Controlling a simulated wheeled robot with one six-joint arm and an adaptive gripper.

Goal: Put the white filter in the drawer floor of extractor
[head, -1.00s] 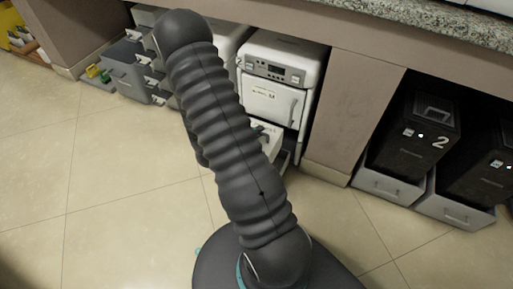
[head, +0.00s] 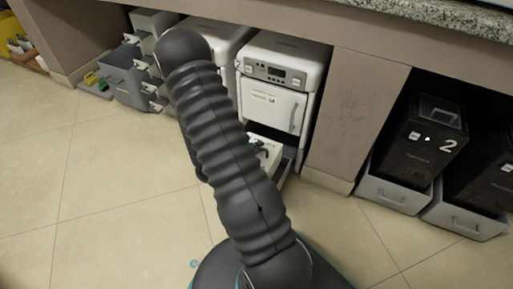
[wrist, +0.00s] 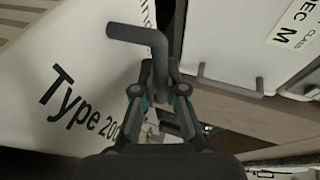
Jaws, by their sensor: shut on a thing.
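The white filter (wrist: 75,75) is a white block marked "Type 200..." with a bent dark grey handle (wrist: 148,38). It fills the left of the wrist view and looks tilted there. My gripper (wrist: 160,85) is shut on the handle. In the head view a part of the white filter (head: 266,150) shows beside my arm, low in front of the extractor (head: 272,105). The extractor is a white cabinet with a control panel and a closed door. Its open lower drawer (head: 287,166) is mostly hidden by the filter and my arm. I cannot tell whether the filter touches the drawer floor.
A second white cabinet (head: 222,36) stands left of the extractor. Grey drawers (head: 122,72) stand open farther left. A brown panel (head: 350,110) is close on the right, with black bins (head: 425,140) in grey trays beyond it. The tiled floor in front is clear.

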